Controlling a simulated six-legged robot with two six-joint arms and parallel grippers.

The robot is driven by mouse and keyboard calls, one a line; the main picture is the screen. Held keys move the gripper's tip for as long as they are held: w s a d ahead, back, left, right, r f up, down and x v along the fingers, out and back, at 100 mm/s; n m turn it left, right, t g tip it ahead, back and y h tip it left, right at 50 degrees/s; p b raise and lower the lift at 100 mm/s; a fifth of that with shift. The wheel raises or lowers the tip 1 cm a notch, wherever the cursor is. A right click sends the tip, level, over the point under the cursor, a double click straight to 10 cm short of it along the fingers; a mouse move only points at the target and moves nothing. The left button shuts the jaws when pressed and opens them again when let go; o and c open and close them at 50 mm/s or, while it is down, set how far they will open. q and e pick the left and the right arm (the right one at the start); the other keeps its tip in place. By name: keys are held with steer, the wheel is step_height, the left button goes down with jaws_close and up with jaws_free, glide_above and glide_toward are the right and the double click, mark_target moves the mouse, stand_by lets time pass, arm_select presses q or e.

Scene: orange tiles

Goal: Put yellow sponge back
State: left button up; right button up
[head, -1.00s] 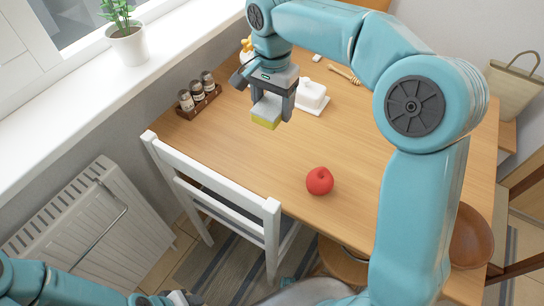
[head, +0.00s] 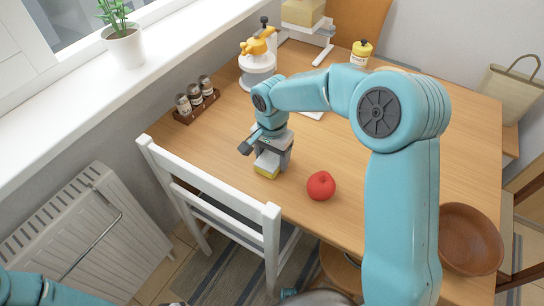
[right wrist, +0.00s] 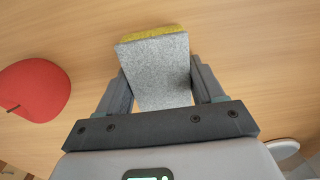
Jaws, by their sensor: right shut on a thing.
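My right gripper (head: 272,158) is shut on the yellow sponge (head: 266,172), over the wooden table left of the red apple. The right wrist view shows the sponge (right wrist: 158,68) between both fingers, with a grey face toward the camera and a yellow layer at its far end. The sponge looks close to the tabletop, but I cannot tell whether it touches. My left arm shows at the lower left of the head view; its gripper is not clearly visible.
A red apple (head: 321,186) lies near the table's front edge. A white chair (head: 215,200) stands against that edge. A spice rack (head: 197,105), a yellow-and-white juicer (head: 257,62) and a yellow bottle (head: 361,52) stand farther back. A wooden bowl (head: 469,239) is at the right.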

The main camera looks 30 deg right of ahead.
mark_target(272, 157)
steer(key=shift+f, duration=0.1)
steer(key=o, duration=1)
steer(key=shift+r, duration=0.35)
step_height(272, 157, up, 12)
steer(key=p, duration=0.1)
steer(key=shift+f+p, duration=0.15)
steer(key=shift+p, duration=0.2)
steer(key=shift+s, duration=0.15)
